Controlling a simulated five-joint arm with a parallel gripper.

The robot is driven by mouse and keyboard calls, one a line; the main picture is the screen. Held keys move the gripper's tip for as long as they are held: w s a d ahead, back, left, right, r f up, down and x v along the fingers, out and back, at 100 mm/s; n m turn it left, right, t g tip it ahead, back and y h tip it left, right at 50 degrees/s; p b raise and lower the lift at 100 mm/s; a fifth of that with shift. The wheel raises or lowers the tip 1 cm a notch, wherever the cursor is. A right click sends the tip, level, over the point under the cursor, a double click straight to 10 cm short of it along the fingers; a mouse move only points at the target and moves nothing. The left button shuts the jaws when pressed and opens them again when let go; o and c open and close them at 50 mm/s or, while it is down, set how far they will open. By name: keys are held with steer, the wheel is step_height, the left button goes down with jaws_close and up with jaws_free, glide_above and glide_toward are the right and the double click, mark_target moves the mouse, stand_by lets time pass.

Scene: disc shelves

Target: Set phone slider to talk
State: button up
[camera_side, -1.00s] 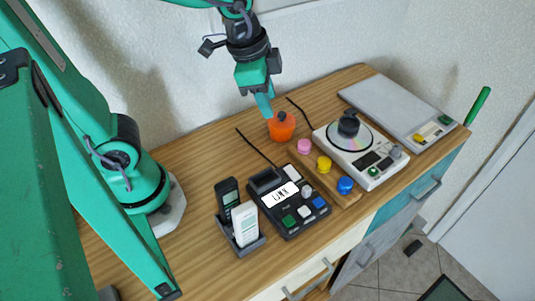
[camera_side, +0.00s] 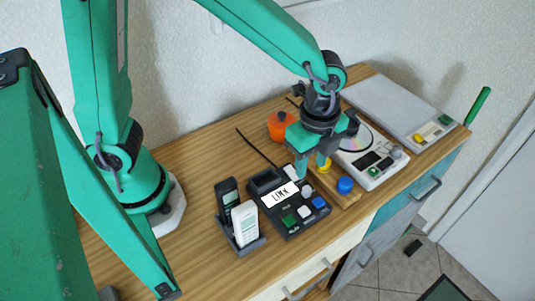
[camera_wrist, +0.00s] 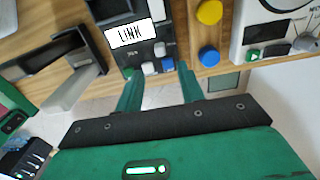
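The black phone console (camera_side: 272,208) lies on the wooden top, with a white LINK label (camera_side: 281,193) on its face. It has a green button (camera_side: 289,220), a white button (camera_side: 305,212) and a blue button (camera_side: 318,202). A small grey control (camera_side: 307,190) sits above these; I cannot tell its setting. My gripper (camera_side: 312,166) is open and empty, above the console's right side and the wooden strip beside it. In the wrist view its fingers (camera_wrist: 160,80) are spread below the console's button row. Part of the console's upper right is hidden by my gripper.
A cradle (camera_side: 243,246) holds a black handset (camera_side: 227,193) and a white handset (camera_side: 245,222) left of the console. A wooden strip with a blue knob (camera_side: 345,185) and a yellow knob (camera_wrist: 209,12) lies right. Beyond are a disc player (camera_side: 373,172) and an orange pot (camera_side: 277,127).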

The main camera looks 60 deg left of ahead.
mark_target(307, 188)
steer(key=shift+f, duration=3.9)
jaws_close()
